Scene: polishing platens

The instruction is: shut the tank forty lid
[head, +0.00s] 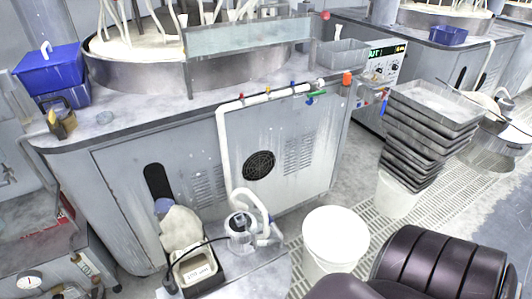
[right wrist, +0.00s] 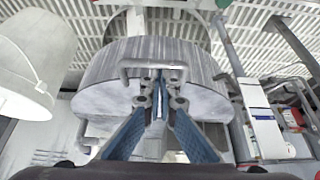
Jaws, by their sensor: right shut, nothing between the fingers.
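In the right wrist view, a round brushed-metal vessel or lid (right wrist: 108,66) fills the middle, with a bar handle (right wrist: 128,68) across its near side. I see no label and cannot tell whether it is the tank forty lid or how far it is open. My right gripper (right wrist: 161,80), with blue fingers, is shut and empty in front of the handle; contact is unclear. In the head view, a round grey metal vessel (head: 492,154) stands at the right edge, partly behind stacked trays; I cannot tell if it is the same one. My left gripper is out of view.
Stacked grey trays (head: 430,105) stand on a white bucket (head: 397,195). Another white bucket (head: 335,232) stands on the floor. A large grey cabinet (head: 290,150) fills the middle. A white container (right wrist: 38,45) is at left in the wrist view. Slatted floor runs between.

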